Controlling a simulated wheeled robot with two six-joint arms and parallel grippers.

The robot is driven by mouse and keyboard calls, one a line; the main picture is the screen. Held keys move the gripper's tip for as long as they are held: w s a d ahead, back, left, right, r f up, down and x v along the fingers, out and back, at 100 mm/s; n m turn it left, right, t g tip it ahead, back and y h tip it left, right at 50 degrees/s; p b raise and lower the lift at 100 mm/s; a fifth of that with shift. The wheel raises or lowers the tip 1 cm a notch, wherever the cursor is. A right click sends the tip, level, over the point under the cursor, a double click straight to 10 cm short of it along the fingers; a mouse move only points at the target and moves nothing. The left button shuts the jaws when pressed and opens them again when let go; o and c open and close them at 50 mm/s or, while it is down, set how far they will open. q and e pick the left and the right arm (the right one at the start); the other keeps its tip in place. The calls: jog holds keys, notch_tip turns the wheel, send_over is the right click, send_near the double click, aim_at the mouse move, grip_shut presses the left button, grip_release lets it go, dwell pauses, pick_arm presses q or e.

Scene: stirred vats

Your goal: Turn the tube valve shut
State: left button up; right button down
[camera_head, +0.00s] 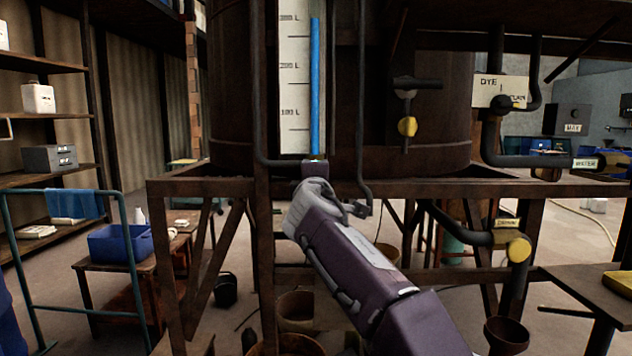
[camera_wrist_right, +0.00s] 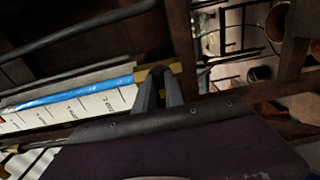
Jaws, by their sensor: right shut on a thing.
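The sight tube (camera_head: 315,90) is a clear upright tube with blue liquid, in front of a white litre scale (camera_head: 293,80) on the rusty vat. It also shows in the right wrist view (camera_wrist_right: 75,93). My right arm reaches up from the lower right, its gripper (camera_head: 314,172) at the tube's foot. In the right wrist view the gripper's dark fingers (camera_wrist_right: 158,82) are closed at the tube's lower end. They are shut on the tube valve, which they mostly hide; a brass-coloured fitting (camera_wrist_right: 176,68) shows beside them. The handle's angle cannot be told. My left gripper is not in view.
Dark pipes run close on both sides of the tube. A yellow-knobbed valve (camera_head: 407,126) hangs right of it, and another (camera_head: 518,249) sits lower right. The rusty frame beam (camera_head: 420,187) crosses at gripper height. A funnel (camera_head: 506,335) stands lower right.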

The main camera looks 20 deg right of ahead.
jog(key=shift+f, duration=0.1)
jog(key=c, duration=1.4)
grip_release()
jog(key=shift+c, duration=0.2)
jog(key=b+v, duration=0.1)
jog(key=v, duration=0.8)
jog(key=shift+b, duration=0.4)
